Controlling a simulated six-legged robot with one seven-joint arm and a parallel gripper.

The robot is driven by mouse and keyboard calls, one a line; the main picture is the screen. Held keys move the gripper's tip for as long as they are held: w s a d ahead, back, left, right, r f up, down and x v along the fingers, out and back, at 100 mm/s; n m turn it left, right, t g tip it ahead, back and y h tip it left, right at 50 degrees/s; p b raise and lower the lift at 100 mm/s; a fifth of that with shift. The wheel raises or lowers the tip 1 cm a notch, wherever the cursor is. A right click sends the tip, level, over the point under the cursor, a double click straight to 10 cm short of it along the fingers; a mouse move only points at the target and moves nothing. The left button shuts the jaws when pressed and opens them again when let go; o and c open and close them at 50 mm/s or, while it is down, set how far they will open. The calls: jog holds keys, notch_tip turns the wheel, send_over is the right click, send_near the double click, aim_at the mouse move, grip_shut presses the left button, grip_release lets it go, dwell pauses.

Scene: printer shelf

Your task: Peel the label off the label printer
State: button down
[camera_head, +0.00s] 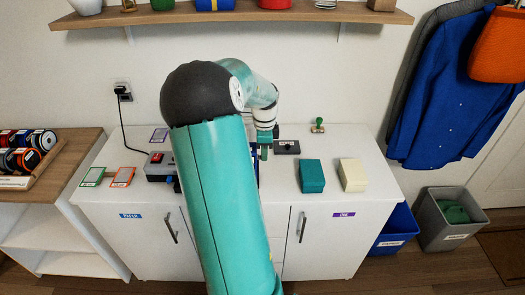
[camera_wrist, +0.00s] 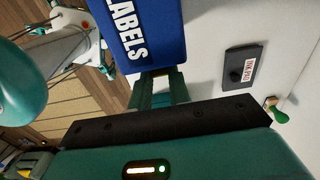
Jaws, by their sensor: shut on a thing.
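The label printer (camera_wrist: 145,30) is a blue body with "LABELS" in white, at the top of the wrist view. In the head view most of it is hidden behind my arm; a blue strip (camera_head: 254,165) shows on the cabinet top. My gripper (camera_wrist: 162,80) has its teal fingertips close together at the printer's lower edge. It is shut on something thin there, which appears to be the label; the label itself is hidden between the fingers. In the head view my gripper (camera_head: 264,148) points down at the printer.
A teal box (camera_head: 312,176) and a cream box (camera_head: 352,175) stand farther right. A corded device (camera_head: 158,168) stands left. The wall shelf (camera_head: 230,16) runs above.

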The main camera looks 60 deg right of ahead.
jog(key=s+d, duration=0.2)
jog(key=s, duration=0.3)
jog(key=shift+s+d, duration=0.25)
jog(key=shift+d, duration=0.15)
dwell(2.0)
jog(key=shift+r, duration=0.15)
notch_tip(320, 180, up, 7)
dwell(1.2)
jog(key=shift+s, duration=0.15)
